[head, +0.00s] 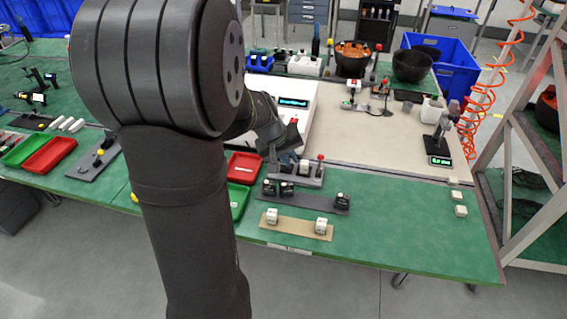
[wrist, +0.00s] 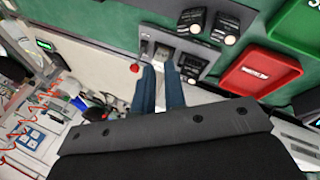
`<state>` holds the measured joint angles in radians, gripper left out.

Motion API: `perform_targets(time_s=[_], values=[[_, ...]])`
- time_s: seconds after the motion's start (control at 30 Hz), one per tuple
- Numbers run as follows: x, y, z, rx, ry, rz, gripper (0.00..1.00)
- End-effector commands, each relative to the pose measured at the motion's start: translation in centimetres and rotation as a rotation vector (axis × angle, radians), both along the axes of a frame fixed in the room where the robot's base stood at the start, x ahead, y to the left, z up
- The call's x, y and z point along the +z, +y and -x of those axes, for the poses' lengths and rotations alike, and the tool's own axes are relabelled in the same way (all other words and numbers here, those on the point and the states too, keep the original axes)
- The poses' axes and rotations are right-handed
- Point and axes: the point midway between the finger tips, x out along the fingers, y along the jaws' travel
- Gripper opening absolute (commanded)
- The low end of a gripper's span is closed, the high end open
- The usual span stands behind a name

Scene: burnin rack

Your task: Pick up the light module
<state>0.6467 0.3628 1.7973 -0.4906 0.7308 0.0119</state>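Two other light modules (head: 271,215) (head: 321,225) stand on a tan strip (head: 296,226).
Several dark modules (head: 342,199) stand on a dark strip (head: 315,201) in front of the fixture. A red tray (head: 244,166) and green tray (head: 238,198) are at its left. A white instrument (head: 300,96) stands behind. The green table at front right is mostly clear.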

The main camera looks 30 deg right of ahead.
Motion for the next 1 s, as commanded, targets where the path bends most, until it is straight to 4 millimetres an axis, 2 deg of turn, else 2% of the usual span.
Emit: perform_targets(time_s=[0.03, 0.17, 0.57, 0.77, 1.0], values=[[0.0, 0.0, 0.0, 0.000, 0.000, 0.000, 0.22], [0.0, 0.0, 0.0, 0.000, 0.000, 0.000, 0.45], [0.3, -0.5, -0.6, 0.042, 0.033, -0.013, 0.45], [1.7, -2.1, -2.8, 0.238, 0.152, -0.090, 0.45], [3.8, -3.4, -6.3, 0.590, 0.264, -0.231, 0.45]])
